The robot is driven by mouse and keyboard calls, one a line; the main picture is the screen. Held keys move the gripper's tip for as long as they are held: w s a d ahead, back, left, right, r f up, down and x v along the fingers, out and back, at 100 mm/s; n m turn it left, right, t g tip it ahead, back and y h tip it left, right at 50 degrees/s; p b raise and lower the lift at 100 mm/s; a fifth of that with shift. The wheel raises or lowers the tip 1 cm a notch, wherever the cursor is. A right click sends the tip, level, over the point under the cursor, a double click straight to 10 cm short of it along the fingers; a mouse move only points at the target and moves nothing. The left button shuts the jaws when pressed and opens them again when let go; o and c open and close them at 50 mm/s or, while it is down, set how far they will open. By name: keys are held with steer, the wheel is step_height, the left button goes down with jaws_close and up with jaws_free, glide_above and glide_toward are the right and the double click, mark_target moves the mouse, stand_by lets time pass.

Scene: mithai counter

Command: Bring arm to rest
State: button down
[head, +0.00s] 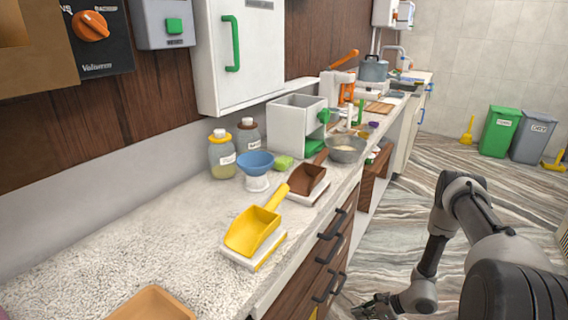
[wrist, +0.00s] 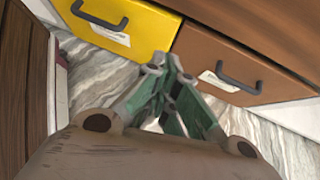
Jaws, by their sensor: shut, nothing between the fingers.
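My arm (head: 482,225) is folded at the right in the head view, in front of the counter and over the floor. My gripper (head: 366,308) is at the bottom edge of the head view, low beside the drawers and partly cut off. In the wrist view my gripper (wrist: 172,72) is shut, its green-padded fingers together with nothing between them. Behind the fingers are a yellow drawer front (wrist: 120,38) and a brown drawer front (wrist: 235,60), each with a dark handle and a white label. The fingers look apart from the drawers.
A speckled counter (head: 130,250) holds a yellow scoop (head: 252,230), a brown scoop (head: 306,180), a blue bowl (head: 255,163), a steel bowl (head: 346,150) and two jars. Dark drawer handles (head: 330,225) stick out from its front. Green (head: 500,130) and grey (head: 532,137) bins stand far back. The marbled floor between is clear.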

steer(key=s+d+r+n+h, duration=0.2)
steer(key=s+r+n, duration=0.4)
steer(key=r, duration=1.6)
steer(key=s+d+r+n+h, duration=0.3)
steer(key=s+r+n, duration=0.4)
steer(key=r, duration=1.6)
steer(key=s+d+r+n+t+h, duration=0.1)
steer(key=s+r+n+h, duration=0.3)
steer(key=r, duration=1.8)
steer(key=s+d+n, duration=0.1)
steer(key=s+n, duration=0.2)
steer(key=n, duration=0.2)
steer(key=shift+d+r+n, duration=0.2)
steer(key=shift+r+n, duration=0.05)
steer(key=shift+n, duration=0.15)
